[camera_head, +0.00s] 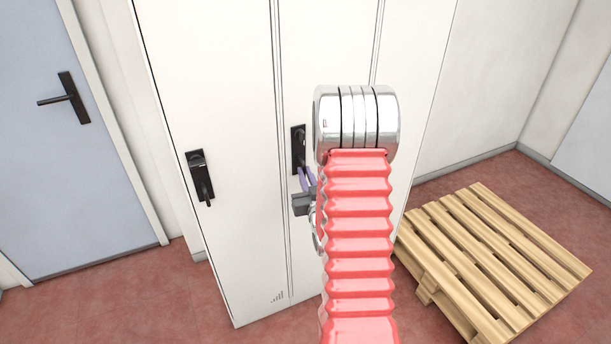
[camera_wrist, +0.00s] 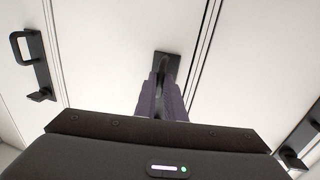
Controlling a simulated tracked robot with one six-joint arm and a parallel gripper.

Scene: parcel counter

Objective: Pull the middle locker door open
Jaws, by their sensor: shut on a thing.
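The white locker has three tall doors side by side. The middle locker door (camera_head: 318,50) looks flush with its neighbours, and my arm hides much of its lower right part. My gripper (camera_head: 306,179) has purple fingers, seen in the wrist view (camera_wrist: 163,98), shut on this handle from the front.
A wooden pallet (camera_head: 490,262) lies on the red floor right of the locker. A blue door (camera_head: 62,150) is at the left. Floor at the front left is clear.

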